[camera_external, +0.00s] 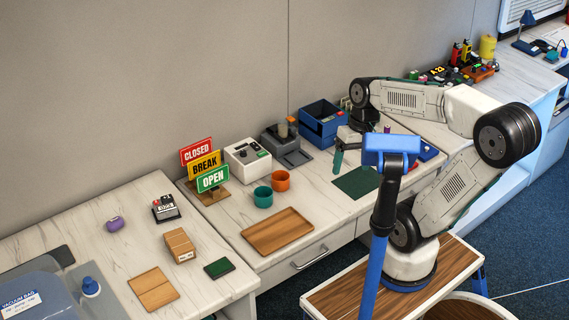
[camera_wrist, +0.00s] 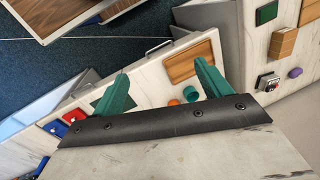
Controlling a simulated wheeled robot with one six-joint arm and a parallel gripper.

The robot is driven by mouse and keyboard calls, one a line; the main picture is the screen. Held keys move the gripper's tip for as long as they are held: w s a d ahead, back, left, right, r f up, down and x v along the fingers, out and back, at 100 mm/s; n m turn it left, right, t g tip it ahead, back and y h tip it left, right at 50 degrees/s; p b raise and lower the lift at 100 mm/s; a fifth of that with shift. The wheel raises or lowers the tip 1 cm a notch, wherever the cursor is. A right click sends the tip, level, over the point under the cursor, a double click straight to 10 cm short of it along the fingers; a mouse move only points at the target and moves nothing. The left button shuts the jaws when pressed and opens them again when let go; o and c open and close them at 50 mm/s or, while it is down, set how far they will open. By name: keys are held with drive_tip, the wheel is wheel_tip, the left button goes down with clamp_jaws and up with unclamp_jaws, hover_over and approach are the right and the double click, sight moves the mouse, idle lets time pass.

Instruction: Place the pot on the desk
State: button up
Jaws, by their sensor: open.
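No thing in view is clearly a pot. A small teal cup-like vessel (camera_external: 263,197) and an orange one (camera_external: 281,180) stand side by side on the white marbled desk (camera_external: 226,222), behind a wooden tray. In the wrist view the teal vessel (camera_wrist: 190,93) and orange vessel (camera_wrist: 174,103) show between my fingers but farther off. My gripper (camera_external: 339,158) is above the desk near a dark green mat, to the right of both vessels. In the wrist view its two teal fingers (camera_wrist: 161,70) are wide apart with nothing between them. My arm partly hides the gripper in the external view.
The wooden tray (camera_external: 277,230) lies at the desk's front, and the green mat (camera_external: 357,182) lies to its right. Upright signs (camera_external: 206,164), a white device (camera_external: 247,160), a grey machine (camera_external: 287,147) and a blue bin (camera_external: 322,123) line the back.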

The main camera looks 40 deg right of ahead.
drive_tip(key=s+d+n+h, duration=0.1)
drive_tip(key=s, duration=0.1)
drive_tip(key=s+d+r+n+t+h, duration=0.1)
drive_tip(key=shift+s+d+r, duration=0.15)
drive_tip(key=shift+s+d, duration=0.05)
drive_tip(key=shift+s, duration=0.15)
